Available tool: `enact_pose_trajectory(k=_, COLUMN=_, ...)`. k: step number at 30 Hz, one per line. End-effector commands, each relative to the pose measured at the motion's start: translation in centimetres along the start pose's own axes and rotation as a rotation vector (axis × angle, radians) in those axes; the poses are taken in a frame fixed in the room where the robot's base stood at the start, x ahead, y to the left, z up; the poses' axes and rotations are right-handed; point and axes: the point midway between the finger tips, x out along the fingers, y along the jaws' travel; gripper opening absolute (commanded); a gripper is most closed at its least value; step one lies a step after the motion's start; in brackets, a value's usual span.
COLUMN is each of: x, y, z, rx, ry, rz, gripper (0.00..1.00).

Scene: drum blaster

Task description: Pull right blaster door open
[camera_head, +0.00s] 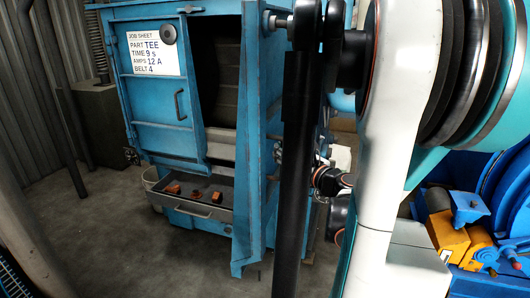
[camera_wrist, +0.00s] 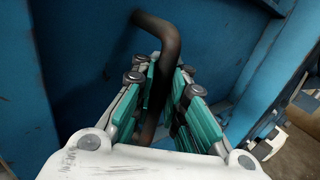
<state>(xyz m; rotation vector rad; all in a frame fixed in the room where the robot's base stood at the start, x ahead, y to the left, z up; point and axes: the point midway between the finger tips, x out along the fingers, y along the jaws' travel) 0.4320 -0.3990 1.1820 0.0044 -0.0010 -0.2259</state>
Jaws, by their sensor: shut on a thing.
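The blue drum blaster stands left of centre in the head view. Its right door (camera_head: 256,110) is swung out toward me and seen nearly edge-on, beside the dark opening (camera_head: 222,75). In the wrist view, my gripper (camera_wrist: 160,78) has its teal finger pads closed around the dark bent bar handle (camera_wrist: 160,35) on a blue panel (camera_wrist: 90,60). The handle runs down between the two fingers. In the head view my own arm covers much of the right side, and I cannot clearly make out the grip there.
The left door (camera_head: 158,90) carries a job sheet (camera_head: 152,53) and its own handle (camera_head: 179,104). A tray (camera_head: 205,210) with several brown parts sits below. Blue machinery with a yellow part (camera_head: 447,237) stands at right. Grey floor (camera_head: 110,240) is clear at front left.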

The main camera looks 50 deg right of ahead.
Motion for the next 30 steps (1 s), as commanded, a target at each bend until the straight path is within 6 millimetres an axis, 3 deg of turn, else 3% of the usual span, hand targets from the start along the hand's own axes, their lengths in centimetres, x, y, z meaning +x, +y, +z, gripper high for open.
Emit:
enact_pose_trajectory(k=6, x=-3.3, y=-3.2, z=-0.2, rx=0.0, ry=0.004, rz=0.114, gripper=0.0)
enact_pose_trajectory(k=16, x=-6.3, y=-7.0, z=-0.3, rx=-0.001, ry=0.006, rz=0.248, gripper=0.0)
enact_pose_trajectory(k=30, x=-7.5, y=-8.6, z=-0.2, rx=-0.001, ry=0.007, rz=0.313, gripper=0.0)
